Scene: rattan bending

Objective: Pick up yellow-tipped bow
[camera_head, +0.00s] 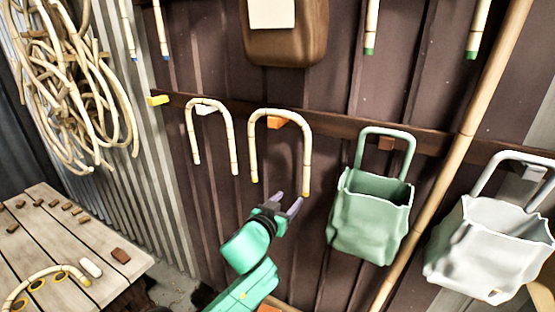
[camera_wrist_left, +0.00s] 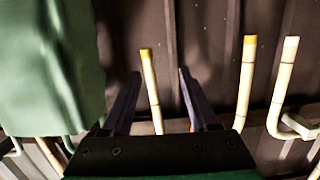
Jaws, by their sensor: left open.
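A pale, U-shaped yellow-tipped bow (camera_head: 280,113) hangs upside down on an orange peg on the dark wall, its two legs pointing down. Its yellow tips also show in the left wrist view (camera_wrist_left: 247,75), where the picture is turned over. My left gripper (camera_head: 288,200) is open just below the bow, near its right leg. In the left wrist view, one yellow-tipped leg (camera_wrist_left: 151,85) appears between the open fingers; contact is not visible. Another bow with a yellow end (camera_head: 50,272) lies on the wooden table at lower left. My right gripper is not in view.
A white-tipped bow (camera_head: 208,103) hangs just left. A green bag (camera_head: 370,215) hangs close to the gripper's right, with a white bag (camera_head: 490,245) farther right. A long pole (camera_head: 440,195) leans between them. The wooden table (camera_head: 45,215) holds several small blocks.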

